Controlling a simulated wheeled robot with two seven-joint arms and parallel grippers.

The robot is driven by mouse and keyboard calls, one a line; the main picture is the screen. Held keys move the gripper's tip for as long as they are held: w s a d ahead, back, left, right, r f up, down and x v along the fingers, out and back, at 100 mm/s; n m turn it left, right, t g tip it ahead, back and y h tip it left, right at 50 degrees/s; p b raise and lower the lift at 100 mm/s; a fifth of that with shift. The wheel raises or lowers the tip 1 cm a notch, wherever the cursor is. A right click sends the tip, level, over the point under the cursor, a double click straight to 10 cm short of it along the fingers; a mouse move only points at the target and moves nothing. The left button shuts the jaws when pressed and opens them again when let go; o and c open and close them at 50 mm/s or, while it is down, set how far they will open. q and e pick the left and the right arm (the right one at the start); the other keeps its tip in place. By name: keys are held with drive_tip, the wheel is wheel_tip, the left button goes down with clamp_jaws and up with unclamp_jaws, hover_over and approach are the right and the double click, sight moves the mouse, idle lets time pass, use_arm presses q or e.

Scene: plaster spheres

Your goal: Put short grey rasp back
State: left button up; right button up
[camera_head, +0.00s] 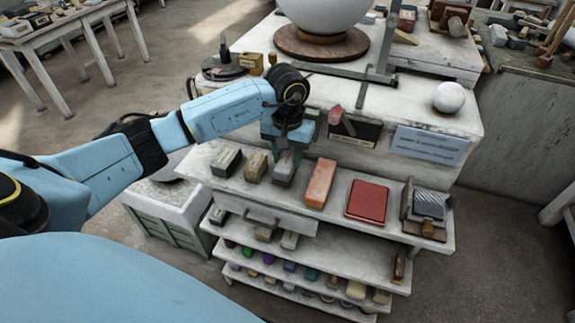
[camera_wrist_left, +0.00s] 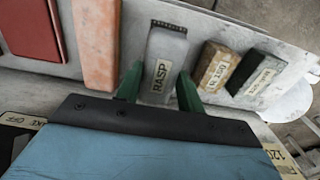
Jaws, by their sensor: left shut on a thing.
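The short grey rasp (camera_head: 284,169) is a grey block in the row on the upper shelf board (camera_head: 333,205). In the left wrist view the rasp (camera_wrist_left: 166,55) shows a "RASP" label and a dark toothed far end. My left gripper (camera_head: 287,148) reaches over the shelf from the left. Its green fingers (camera_wrist_left: 158,90) are shut on the near part of the rasp, one on each side. The rasp is at or just above the board; I cannot tell if it touches. My right gripper is in neither view.
A brown block (camera_head: 256,167) and a dark green block (camera_head: 227,162) sit left of the rasp. An orange bar (camera_head: 320,183) and a red pad (camera_head: 367,202) lie to its right. A white sphere (camera_head: 449,97) stands on the ledge above.

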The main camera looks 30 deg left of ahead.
sight(287, 167)
use_arm(q)
wheel_tip(287, 167, down, 4)
drive_tip(key=shift+f, duration=0.1)
drive_tip(key=o, duration=1.1)
drive_tip(key=shift+o, duration=0.2)
wheel_tip(287, 167, up, 12)
drive_tip(key=shift+r+b, duration=0.1)
drive_tip(key=shift+b, duration=0.4)
